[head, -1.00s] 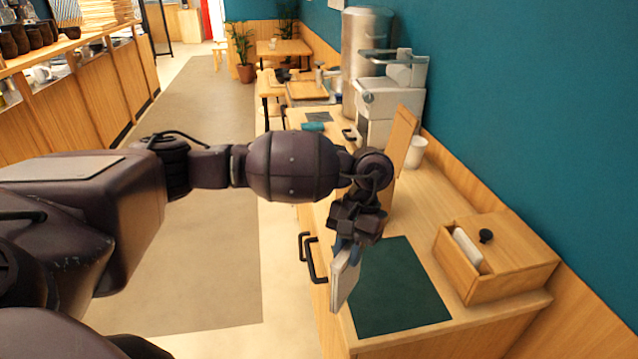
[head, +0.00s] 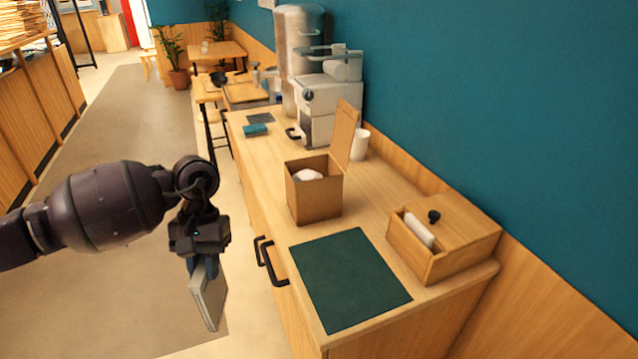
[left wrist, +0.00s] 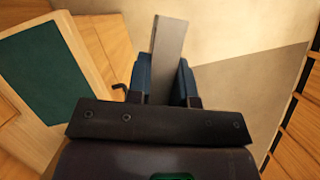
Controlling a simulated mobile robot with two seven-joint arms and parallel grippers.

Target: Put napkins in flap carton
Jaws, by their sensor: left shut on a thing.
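My left gripper (head: 203,262) is shut on a flat, pale grey-white stack of napkins (head: 209,297). It holds the stack hanging down over the floor, left of the counter's front edge. In the left wrist view the napkins (left wrist: 168,60) show edge-on between the blue fingertips (left wrist: 167,82). The flap carton (head: 314,196) is a brown open box on the counter, its flap (head: 346,132) standing up on the right side. Something white (head: 307,175) lies inside it; I cannot tell exactly what. My right gripper is not in view.
A dark green mat (head: 350,278) lies on the counter in front of the carton. A wooden box (head: 447,245) with a black knob and something white in its slot stands at right. A black handle (head: 268,262) juts from the counter front. A white cup (head: 360,144) stands behind the carton.

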